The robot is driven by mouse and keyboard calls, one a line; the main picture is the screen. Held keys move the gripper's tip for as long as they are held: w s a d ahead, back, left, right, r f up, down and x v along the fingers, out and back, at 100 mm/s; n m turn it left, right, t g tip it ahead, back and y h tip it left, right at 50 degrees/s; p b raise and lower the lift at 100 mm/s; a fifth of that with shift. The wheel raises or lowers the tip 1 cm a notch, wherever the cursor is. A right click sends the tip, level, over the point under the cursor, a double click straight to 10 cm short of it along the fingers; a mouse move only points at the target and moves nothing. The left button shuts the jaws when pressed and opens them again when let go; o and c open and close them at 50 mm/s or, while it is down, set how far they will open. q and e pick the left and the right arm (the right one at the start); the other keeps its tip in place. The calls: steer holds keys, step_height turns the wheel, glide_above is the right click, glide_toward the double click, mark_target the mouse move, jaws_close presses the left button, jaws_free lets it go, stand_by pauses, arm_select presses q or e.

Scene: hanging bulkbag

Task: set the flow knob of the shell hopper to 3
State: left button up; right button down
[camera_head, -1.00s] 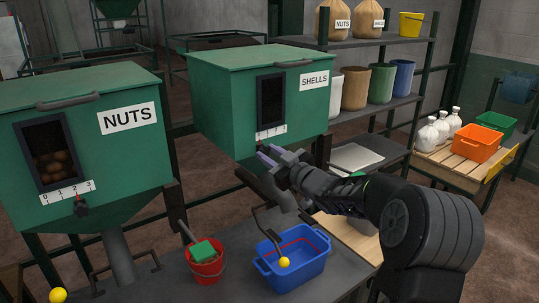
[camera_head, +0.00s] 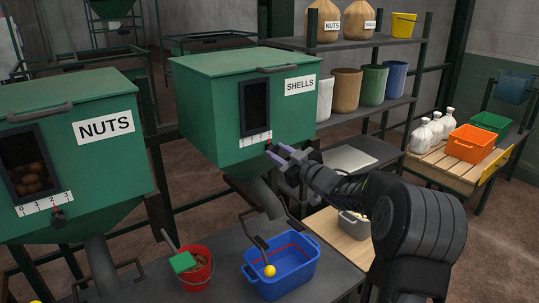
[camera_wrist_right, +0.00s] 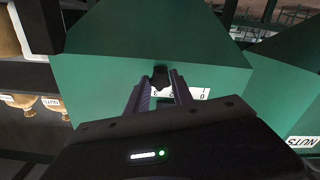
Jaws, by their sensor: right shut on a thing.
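The green shell hopper (camera_head: 205,115) carries a SHELLS label and a white number scale (camera_head: 254,138) under its dark window. Its dark flow knob (camera_wrist_right: 160,77) sits just below the scale, and a small red mark (camera_head: 268,142) shows by the scale's right end. My right gripper (camera_head: 276,153) reaches the knob from the right. In the right wrist view the two fingers of the gripper (camera_wrist_right: 160,88) are shut on the knob. The fingers hide most of the knob and part of the scale, so the exact setting cannot be read. My left gripper is not in view.
The green NUTS hopper (camera_head: 70,150) with its own scale and knob stands at the left. A blue tub (camera_head: 285,278) with a yellow ball and a red bucket (camera_head: 200,275) stand on the grey bench below. Shelves with sacks and bins stand behind.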

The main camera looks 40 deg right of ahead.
steer(key=shift+d+r, duration=0.1)
steer(key=shift+d, duration=0.35)
steer(key=c, duration=1.1)
jaws_free()
steer(key=shift+d, duration=0.15)
steer(key=shift+s, duration=0.55)
steer(key=s+b, duration=0.2)
steer(key=s, duration=0.4)
steer(key=shift+s+a, duration=0.2)
steer(key=shift+s, duration=0.2)
